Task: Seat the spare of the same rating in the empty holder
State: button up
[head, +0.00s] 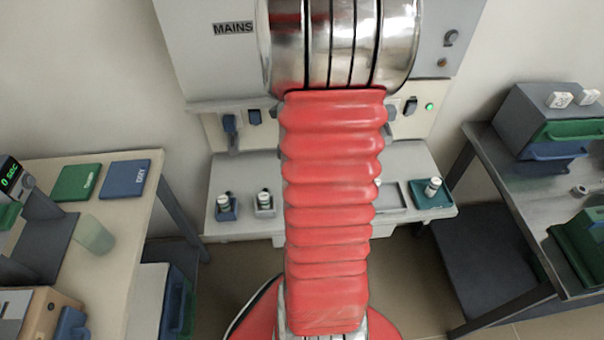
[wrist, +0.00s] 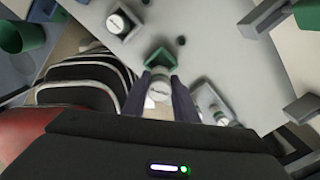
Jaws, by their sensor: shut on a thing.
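In the wrist view my gripper (wrist: 160,84) is shut on a white-capped cylindrical fuse (wrist: 159,92), its cap facing the camera. A green holder (wrist: 160,58) shows just beyond the fuse; I cannot tell whether the fuse is inside it or above it. A capped fuse (wrist: 120,22) stands in a dark holder, and another fuse (wrist: 221,117) is in a pale holder (wrist: 207,97). My red arm hides the gripper there.
In the head view a green tray (head: 440,201) with one white fuse (head: 432,187) sits at the shelf's right end. The pale shelf (head: 246,170) lies below the MAINS panel (head: 233,28). Side tables flank it, left with green (head: 77,182) and blue (head: 124,179) plates.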

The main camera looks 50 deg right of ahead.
jog(key=shift+s+d+f, duration=0.1)
jog(key=shift+s, duration=0.05)
jog(key=shift+f, duration=4.55)
jog(key=shift+f, duration=0.1)
jog(key=o, duration=1)
jog(key=shift+s, duration=0.1)
jog(key=shift+o, duration=0.7)
jog(key=shift+r, duration=0.7)
notch_tip(320, 180, up, 13)
jog(key=shift+f, duration=0.15)
